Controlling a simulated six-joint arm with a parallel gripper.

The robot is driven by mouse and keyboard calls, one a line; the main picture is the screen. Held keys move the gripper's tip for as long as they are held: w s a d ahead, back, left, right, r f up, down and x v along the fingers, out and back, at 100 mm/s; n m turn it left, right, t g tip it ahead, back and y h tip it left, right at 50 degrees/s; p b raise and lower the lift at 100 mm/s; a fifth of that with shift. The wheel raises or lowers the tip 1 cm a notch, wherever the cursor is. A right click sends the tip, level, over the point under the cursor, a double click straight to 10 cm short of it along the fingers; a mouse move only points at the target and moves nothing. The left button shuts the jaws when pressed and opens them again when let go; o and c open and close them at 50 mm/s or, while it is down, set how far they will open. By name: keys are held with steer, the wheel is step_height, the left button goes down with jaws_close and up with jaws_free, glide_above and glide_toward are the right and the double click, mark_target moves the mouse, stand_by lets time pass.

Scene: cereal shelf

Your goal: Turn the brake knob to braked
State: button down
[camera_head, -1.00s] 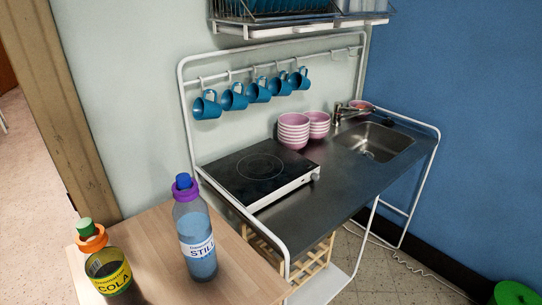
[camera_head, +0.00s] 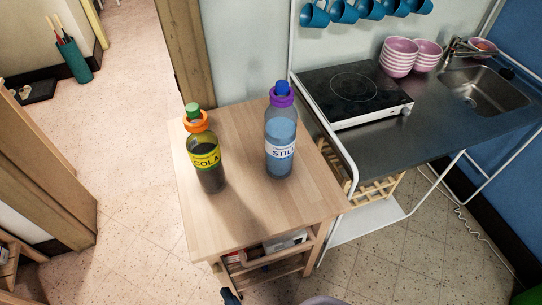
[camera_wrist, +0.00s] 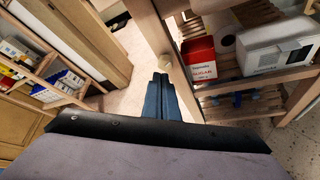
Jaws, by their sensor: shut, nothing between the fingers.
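A cream, round, knob-like piece (camera_wrist: 165,62) shows in the wrist view at a wooden leg of the trolley, just beyond my fingertips. I take it to be the brake knob, but its setting cannot be read, and I cannot tell if I touch it. My gripper (camera_wrist: 161,77) is shut and empty, its fingers together and pointing at the knob. In the head view my gripper (camera_head: 230,296) shows only as a dark piece at the bottom edge, near the trolley's lower front left corner. The knob cannot be made out there. The wooden trolley (camera_head: 245,220) stands beside the sink unit.
A cola bottle (camera_head: 205,160) and a still water bottle (camera_head: 281,135) stand upright on the trolley top. A red box (camera_wrist: 198,62) and a white box (camera_wrist: 277,48) sit on its shelf. Floor left of the trolley is clear. The sink unit (camera_head: 440,135) is at right.

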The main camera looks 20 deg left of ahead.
mark_target(218, 269)
steer(key=shift+f, duration=0.1)
steer(key=shift+w, duration=0.1)
steer(key=shift+w+a+b, duration=0.3)
steer(key=shift+w+a, duration=2.1)
steer(key=shift+a, duration=0.05)
steer(key=shift+s+f, duration=0.1)
steer(key=shift+f, duration=0.1)
steer(key=shift+w+d+f+b, duration=0.4)
steer(key=shift+d+b, duration=0.05)
steer(key=shift+b, duration=0.3)
steer(key=shift+w+r, duration=0.1)
steer(key=shift+r, duration=0.1)
steer(key=shift+w+d+r+p, duration=0.1)
steer(key=shift+r+p, duration=0.15)
steer(key=shift+p, duration=0.1)
